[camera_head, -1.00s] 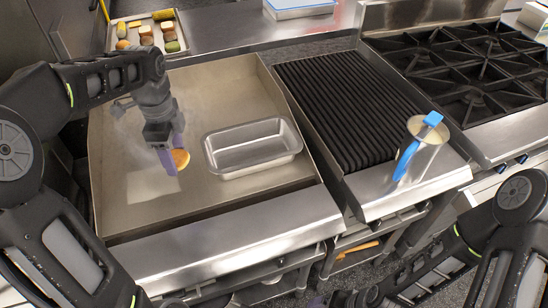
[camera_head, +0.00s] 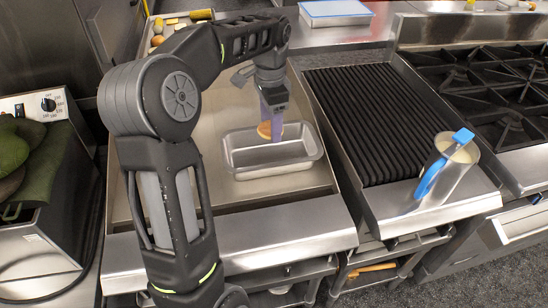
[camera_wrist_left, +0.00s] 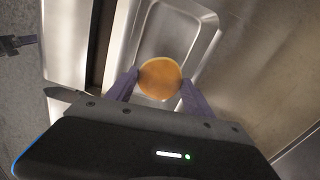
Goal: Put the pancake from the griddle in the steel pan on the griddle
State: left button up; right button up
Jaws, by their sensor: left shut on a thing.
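The small golden-brown pancake (camera_head: 265,129) is pinched between the purple fingers of my left gripper (camera_head: 272,122). It also shows in the left wrist view (camera_wrist_left: 160,78), between the two fingertips (camera_wrist_left: 158,84). The rectangular steel pan (camera_head: 242,171) sits on the flat griddle (camera_head: 205,123). In the head view the pancake and fingers overlap the pan's far part; in the left wrist view the pan (camera_wrist_left: 208,30) lies beyond the pancake. The pancake appears held above the pan. My right gripper is not in view.
A ribbed grill (camera_head: 365,120) lies right of the griddle, with a steel pitcher (camera_head: 452,170) with a blue handle on its front ledge. A tray of food pieces (camera_head: 160,38) stands behind the griddle. Green items (camera_head: 35,160) lie at the left.

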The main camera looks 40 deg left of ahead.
pick_arm(q)
send_over(271, 159)
notch_tip(271, 159, down, 6)
jog(key=shift+s+f+p, duration=0.1)
jog(key=shift+p, duration=0.2)
jog(key=shift+f, duration=1.8)
jog(key=shift+f, duration=0.2)
jog(key=o, duration=1.1)
jog(key=shift+r, duration=0.1)
notch_tip(271, 159, up, 12)
jog(key=shift+r, duration=0.1)
